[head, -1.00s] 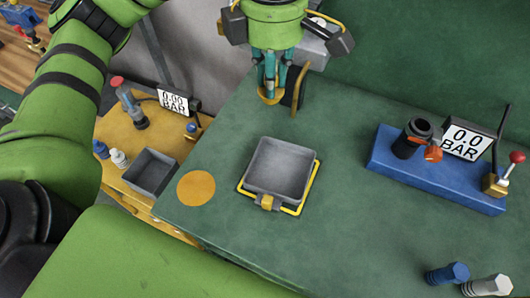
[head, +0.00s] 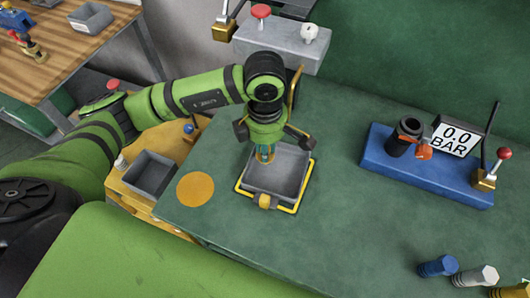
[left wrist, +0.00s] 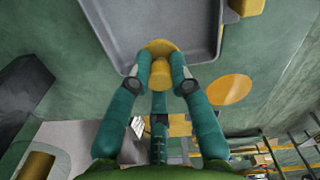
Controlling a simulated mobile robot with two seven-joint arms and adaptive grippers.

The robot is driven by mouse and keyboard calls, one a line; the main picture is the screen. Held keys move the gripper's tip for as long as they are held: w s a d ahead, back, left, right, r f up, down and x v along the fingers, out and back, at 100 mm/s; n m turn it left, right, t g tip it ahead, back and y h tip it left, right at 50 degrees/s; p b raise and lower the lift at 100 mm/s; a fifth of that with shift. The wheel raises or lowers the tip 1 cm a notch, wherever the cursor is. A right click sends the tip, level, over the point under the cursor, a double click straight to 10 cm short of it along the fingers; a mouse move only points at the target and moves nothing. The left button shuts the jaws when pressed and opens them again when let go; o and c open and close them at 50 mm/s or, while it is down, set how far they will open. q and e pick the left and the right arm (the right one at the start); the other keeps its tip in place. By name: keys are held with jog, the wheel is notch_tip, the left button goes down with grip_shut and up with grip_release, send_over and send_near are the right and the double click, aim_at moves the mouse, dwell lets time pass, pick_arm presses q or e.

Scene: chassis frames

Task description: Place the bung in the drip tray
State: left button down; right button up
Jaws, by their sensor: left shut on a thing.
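The drip tray (head: 279,190) is a shallow grey square pan in a yellow frame with a brass block at its front, on the green table. My left gripper (head: 264,151) points down over the tray's back left part. It is shut on the bung (left wrist: 161,47), a brass-coloured piece with a round flange. In the left wrist view the bung overlaps the edge of the tray (left wrist: 120,22). I cannot tell whether it touches the tray. In the head view the fingers mostly hide the bung. My right gripper is not in view.
A flat orange disc (head: 195,189) lies left of the tray. A blue block (head: 420,175) with a black fitting and a gauge reading 0.0 BAR stands right. Several bolts lie front right. A grey block (head: 281,47) with knobs stands behind my arm. Table between is clear.

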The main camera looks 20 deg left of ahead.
pick_arm(q)
notch_tip(320, 180, down, 4)
jog(key=shift+r+p, duration=0.2)
jog(key=shift+p, duration=0.2)
jog(key=shift+f, duration=0.15)
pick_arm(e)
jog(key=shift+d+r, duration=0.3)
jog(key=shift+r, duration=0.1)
pick_arm(q)
jog(key=shift+f+b, duration=0.2)
jog(key=shift+b, duration=0.1)
jog(key=c, duration=1.1)
grip_release()
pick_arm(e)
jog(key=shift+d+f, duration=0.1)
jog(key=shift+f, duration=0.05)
pick_arm(q)
jog(key=shift+r, duration=0.1)
